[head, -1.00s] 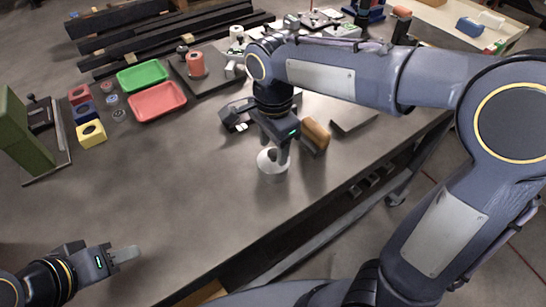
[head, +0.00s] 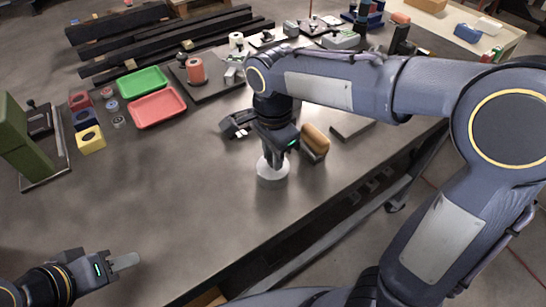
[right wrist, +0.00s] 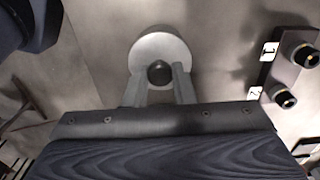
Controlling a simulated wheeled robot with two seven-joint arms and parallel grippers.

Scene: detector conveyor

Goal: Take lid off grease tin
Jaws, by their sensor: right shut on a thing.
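The grease tin (head: 273,174) is a short, pale round can standing on the bench near the middle of the head view. Its light grey round lid (right wrist: 150,50) with a dark knob (right wrist: 160,73) shows from above in the right wrist view. My right gripper (head: 272,160) points down over the tin, and its two fingers are shut on the lid's knob. Any gap between lid and tin cannot be made out. My left gripper (head: 124,261) is low over the bench at the lower left, away from the tin, with nothing visible in it; its finger gap cannot be made out.
A brown-topped block (head: 315,140) stands close behind and right of the tin. A black part with white number tags (head: 238,124) lies to its left. Red (head: 158,107) and green (head: 142,79) trays lie further back.

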